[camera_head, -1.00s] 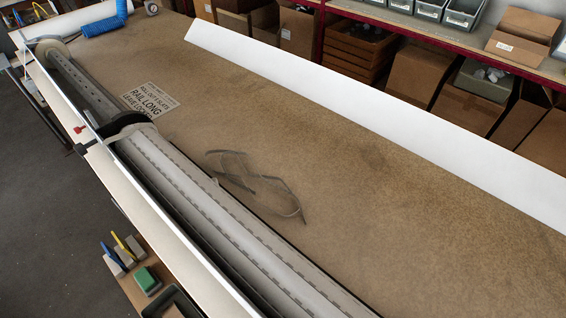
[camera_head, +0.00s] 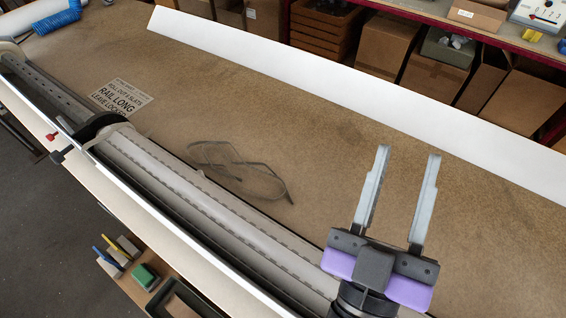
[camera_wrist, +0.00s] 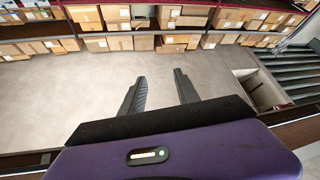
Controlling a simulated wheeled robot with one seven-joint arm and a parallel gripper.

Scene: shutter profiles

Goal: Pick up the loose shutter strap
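The loose shutter strap (camera_head: 262,181) is a thin grey band lying in loops on the brown bench top, just right of the long grey shutter roll, in the head view. My gripper (camera_head: 410,150) is at the right of the head view, its two pale fingers spread apart with nothing between them. It is to the right of the strap and clear of it. The wrist view also shows my gripper (camera_wrist: 158,80) with its fingers apart and empty; the strap is not in that view.
The shutter roll (camera_head: 200,198) runs along the bench's left side, with a printed sign (camera_head: 120,97) beside it. A long white board (camera_head: 330,88) edges the far side. Shelves with boxes (camera_head: 436,82) stand behind. The bench top between strap and board is clear.

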